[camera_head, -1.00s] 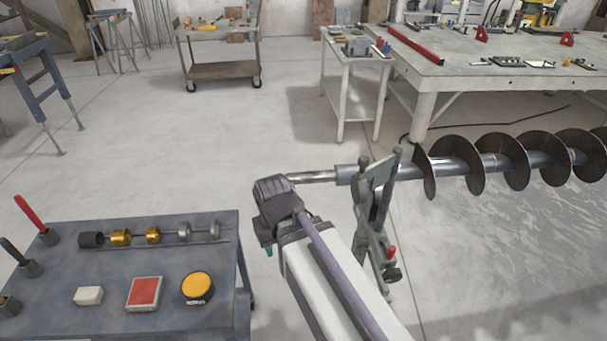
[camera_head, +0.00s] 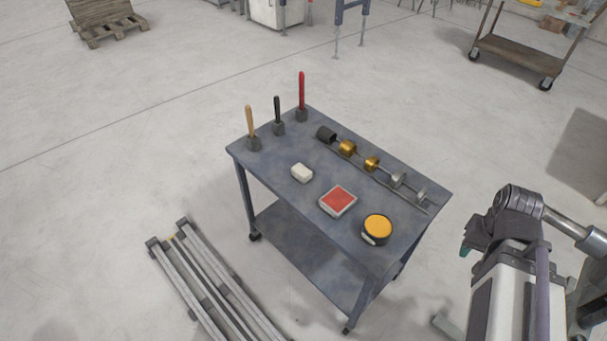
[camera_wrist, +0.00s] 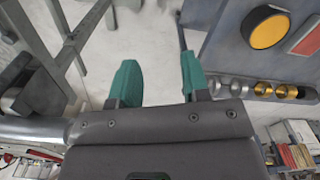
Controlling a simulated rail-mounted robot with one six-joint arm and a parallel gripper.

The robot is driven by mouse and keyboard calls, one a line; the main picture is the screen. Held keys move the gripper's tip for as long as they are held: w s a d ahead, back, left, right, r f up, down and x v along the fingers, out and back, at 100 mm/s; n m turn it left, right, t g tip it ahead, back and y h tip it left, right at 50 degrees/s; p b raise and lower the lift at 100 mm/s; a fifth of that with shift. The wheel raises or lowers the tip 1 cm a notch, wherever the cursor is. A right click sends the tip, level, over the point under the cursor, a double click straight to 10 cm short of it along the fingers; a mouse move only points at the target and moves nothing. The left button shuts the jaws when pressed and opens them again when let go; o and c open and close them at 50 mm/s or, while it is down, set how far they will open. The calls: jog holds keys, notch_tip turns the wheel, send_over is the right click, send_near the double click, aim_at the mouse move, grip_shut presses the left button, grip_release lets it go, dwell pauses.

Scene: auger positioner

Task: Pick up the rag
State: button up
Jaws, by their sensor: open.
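A small white folded block (camera_head: 302,173), which looks like the rag, lies on top of the blue-grey cart (camera_head: 262,167) in the head view. I cannot make out its cloth texture. My gripper (camera_head: 466,250) is off the cart's right side, well apart from the white block, and largely hidden behind its own wrist. In the wrist view my gripper (camera_wrist: 158,78) shows two teal fingers spread apart with nothing between them. The white block does not show clearly in the wrist view.
On the cart are a red pad (camera_head: 338,201), a yellow round item (camera_head: 377,229), a row of brass and steel pieces (camera_head: 371,164) and upright handled tools (camera_head: 277,115). Rails (camera_head: 210,285) lie on the floor.

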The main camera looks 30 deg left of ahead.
dwell(0.3)
jog(key=o, duration=0.8)
jog(key=shift+c, duration=0.2)
